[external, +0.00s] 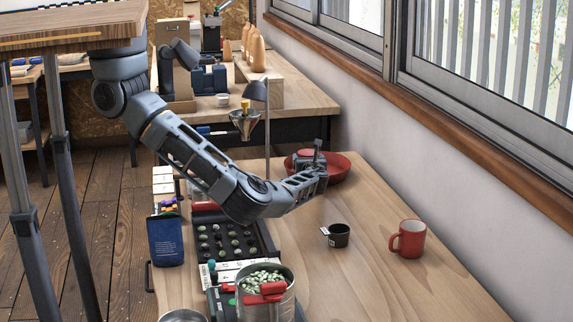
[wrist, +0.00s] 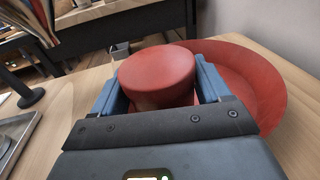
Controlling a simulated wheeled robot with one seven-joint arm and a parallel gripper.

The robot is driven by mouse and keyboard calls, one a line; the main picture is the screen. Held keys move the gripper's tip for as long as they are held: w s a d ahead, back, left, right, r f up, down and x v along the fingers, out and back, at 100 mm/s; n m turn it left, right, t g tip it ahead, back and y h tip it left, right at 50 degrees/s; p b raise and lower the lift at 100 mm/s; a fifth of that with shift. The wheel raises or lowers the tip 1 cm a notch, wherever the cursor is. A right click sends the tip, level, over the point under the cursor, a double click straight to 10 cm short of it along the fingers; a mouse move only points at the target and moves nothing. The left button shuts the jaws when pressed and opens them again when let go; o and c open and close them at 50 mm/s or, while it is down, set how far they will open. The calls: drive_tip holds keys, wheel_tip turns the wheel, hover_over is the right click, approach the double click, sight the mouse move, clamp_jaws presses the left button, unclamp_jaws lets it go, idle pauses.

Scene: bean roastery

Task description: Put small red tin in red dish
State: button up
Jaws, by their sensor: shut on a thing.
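The small red tin (wrist: 157,78) is a short round red cylinder between my two blue fingers in the wrist view. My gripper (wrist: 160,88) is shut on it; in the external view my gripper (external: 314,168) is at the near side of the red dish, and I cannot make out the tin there. The wide, shallow red dish (external: 341,164) stands on the wooden table, partly hidden behind my gripper. In the wrist view the dish (wrist: 262,85) spreads behind and to the right of the tin, which overlaps its left part. I cannot tell how high the tin is above it.
A red mug (external: 408,240) and a small black cup (external: 339,236) stand on the table, right of my arm. A tray of small green items (external: 228,240) and a pot of green beans (external: 265,282) are nearer.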

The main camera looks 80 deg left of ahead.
drive_tip(key=shift+f, duration=0.15)
drive_tip(key=o, duration=1.2)
drive_tip(key=shift+r, duration=0.2)
drive_tip(key=shift+r+p, duration=0.25)
drive_tip(key=shift+p, duration=0.25)
drive_tip(key=d, duration=0.4)
drive_tip(key=s+d, duration=0.1)
drive_tip(key=d, duration=0.3)
drive_tip(key=s+d, duration=0.1)
drive_tip(key=d, duration=0.2)
drive_tip(key=shift+d+r+b, duration=0.35)
drive_tip(key=shift+d, duration=0.05)
drive_tip(key=shift+w+d, duration=0.1)
